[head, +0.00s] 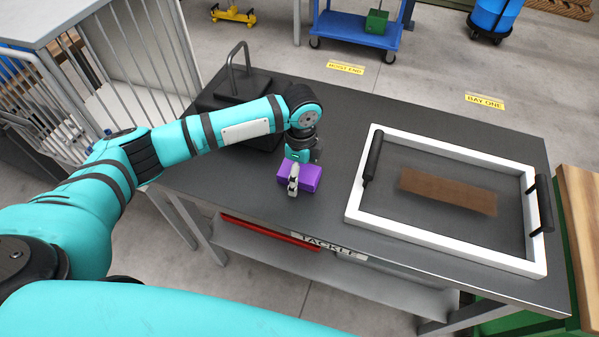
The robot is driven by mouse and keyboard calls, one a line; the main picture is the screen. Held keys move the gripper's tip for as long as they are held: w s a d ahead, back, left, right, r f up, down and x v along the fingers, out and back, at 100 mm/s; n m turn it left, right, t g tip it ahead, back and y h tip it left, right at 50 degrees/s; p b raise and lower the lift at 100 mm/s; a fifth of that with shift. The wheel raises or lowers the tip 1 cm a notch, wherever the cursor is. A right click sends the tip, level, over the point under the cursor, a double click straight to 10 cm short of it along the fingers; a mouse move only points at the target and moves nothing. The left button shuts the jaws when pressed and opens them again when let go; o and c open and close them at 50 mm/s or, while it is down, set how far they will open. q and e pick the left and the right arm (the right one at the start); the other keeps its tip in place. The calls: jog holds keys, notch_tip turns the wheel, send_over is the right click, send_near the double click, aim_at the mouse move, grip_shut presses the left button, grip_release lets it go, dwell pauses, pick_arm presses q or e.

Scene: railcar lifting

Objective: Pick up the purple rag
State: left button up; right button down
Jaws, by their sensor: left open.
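The purple rag (312,178) is a small box-shaped purple bundle on the dark tabletop, near the front edge. My left arm reaches in from the left, and my left gripper (293,186) points down right at the rag, overlapping its left part in the head view. The gripper is open. Its fingers hide part of the rag, and I cannot tell whether they touch it. My right gripper is not in view.
A white-framed tray (450,150) with black handles and a brown board (448,191) stands right of the rag on the table (335,110). A black object with a hooped handle (238,78) stands behind my arm. A metal barred rack is at left.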

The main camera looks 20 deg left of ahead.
aim_at(301, 171)
pick_arm(q)
jog(key=c, duration=1.3)
jog(key=shift+o, duration=0.2)
notch_tip(301, 171, up, 10)
jog(key=shift+r, duration=0.1)
jog(key=o, duration=0.6)
jog(key=c, duration=0.5)
jog(key=shift+s, duration=0.1)
